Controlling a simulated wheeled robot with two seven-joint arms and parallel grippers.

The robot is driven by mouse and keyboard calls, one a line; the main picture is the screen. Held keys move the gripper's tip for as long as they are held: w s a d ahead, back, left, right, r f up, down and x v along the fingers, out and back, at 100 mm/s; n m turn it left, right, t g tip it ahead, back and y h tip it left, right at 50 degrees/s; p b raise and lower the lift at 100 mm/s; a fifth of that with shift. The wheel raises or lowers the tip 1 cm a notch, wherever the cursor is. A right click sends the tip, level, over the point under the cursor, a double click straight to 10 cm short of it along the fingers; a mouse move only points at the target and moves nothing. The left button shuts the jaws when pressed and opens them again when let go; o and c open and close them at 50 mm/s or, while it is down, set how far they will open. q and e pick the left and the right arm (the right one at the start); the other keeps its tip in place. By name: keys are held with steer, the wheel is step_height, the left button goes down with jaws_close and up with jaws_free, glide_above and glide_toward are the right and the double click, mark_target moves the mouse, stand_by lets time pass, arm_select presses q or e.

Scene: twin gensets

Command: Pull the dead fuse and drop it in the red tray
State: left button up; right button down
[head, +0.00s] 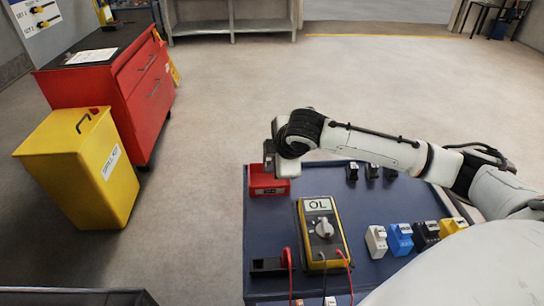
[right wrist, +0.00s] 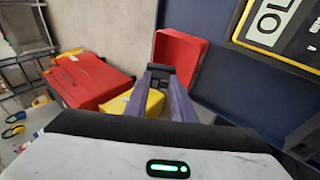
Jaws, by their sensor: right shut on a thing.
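The red tray (head: 272,186) sits at the back left corner of the blue bench top; it also shows in the right wrist view (right wrist: 190,48). My right gripper (head: 268,158) points down over the tray. In the right wrist view its two fingers (right wrist: 158,82) are shut on a small dark fuse (right wrist: 157,76), seen against the tray. The fuse is mostly hidden by the fingers, so its markings cannot be read. The height of the fuse above the tray is hard to judge. My left gripper is not in view.
A yellow multimeter (head: 323,232) reading OL lies mid-bench, with leads near a black holder (head: 269,266). White (head: 376,241), blue (head: 399,239) and black (head: 426,234) blocks stand to the right. A yellow bin (head: 85,167) and red cabinet (head: 140,90) stand left on the floor.

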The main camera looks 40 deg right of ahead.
steer(key=c, duration=1.4)
jaws_free()
steer(key=v, duration=1)
steer(key=shift+r, duration=0.15)
steer(key=shift+s, duration=0.1)
